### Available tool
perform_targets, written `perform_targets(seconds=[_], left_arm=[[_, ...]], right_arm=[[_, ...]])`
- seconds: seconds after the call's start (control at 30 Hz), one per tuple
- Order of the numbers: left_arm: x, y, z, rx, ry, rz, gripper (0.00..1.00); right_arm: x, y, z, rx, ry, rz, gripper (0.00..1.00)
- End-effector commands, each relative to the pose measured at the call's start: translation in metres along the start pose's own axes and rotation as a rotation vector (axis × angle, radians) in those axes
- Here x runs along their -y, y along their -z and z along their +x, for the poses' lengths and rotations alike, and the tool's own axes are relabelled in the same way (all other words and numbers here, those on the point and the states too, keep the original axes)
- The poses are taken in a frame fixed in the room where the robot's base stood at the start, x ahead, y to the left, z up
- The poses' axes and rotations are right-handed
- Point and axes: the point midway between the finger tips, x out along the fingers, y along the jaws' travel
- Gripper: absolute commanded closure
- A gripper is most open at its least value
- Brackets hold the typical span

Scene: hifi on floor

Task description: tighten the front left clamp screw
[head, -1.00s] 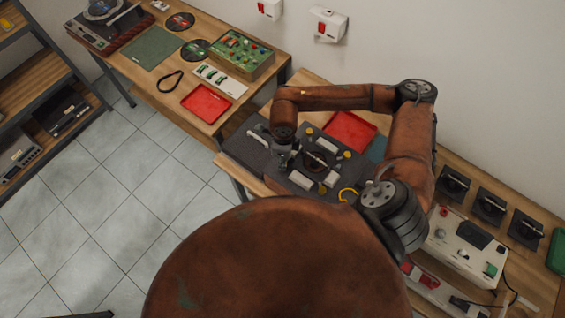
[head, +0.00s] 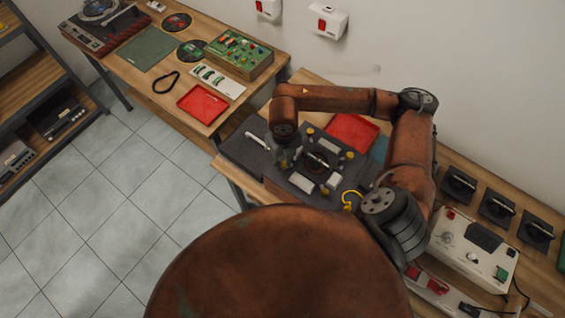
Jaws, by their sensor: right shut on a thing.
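A dark fixture (head: 303,179) lies on the bench, with a round dark part (head: 317,163) in its middle and pale blocks around it. Yellow-topped clamp screws show at its back left (head: 310,132), back right (head: 350,155) and front right (head: 325,189). My right gripper (head: 285,164) points down at the fixture's front left corner and is shut on the front left clamp screw, which it mostly hides. The fingertips are small and hard to make out. My left gripper is not in view.
A red tray (head: 351,132) lies behind the fixture and a yellow curved item (head: 352,198) to its right. A white control box (head: 472,246) and several black units (head: 458,186) stand farther right. A second bench at the left holds another red tray (head: 203,103) and a green circuit board (head: 239,53).

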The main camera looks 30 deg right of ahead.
Motion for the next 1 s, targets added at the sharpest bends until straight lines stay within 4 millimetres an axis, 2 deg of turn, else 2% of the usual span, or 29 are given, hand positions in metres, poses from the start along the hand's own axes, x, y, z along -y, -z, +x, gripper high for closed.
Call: perform_targets(seconds=[0.4, 0.93, 0.97, 1.0], left_arm=[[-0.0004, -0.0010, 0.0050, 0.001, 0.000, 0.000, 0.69], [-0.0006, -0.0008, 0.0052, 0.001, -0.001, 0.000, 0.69], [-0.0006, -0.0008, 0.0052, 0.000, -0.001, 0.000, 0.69], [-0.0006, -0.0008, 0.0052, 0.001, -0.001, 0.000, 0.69]], right_arm=[[-0.0002, 0.0024, 0.0020, -0.007, 0.001, 0.172, 1.00], [-0.0001, 0.0025, 0.0019, -0.007, 0.002, 0.193, 1.00], [-0.0001, 0.0026, 0.0019, -0.008, 0.002, 0.193, 0.80], [-0.0001, 0.0025, 0.0018, -0.007, 0.002, 0.193, 0.77]])
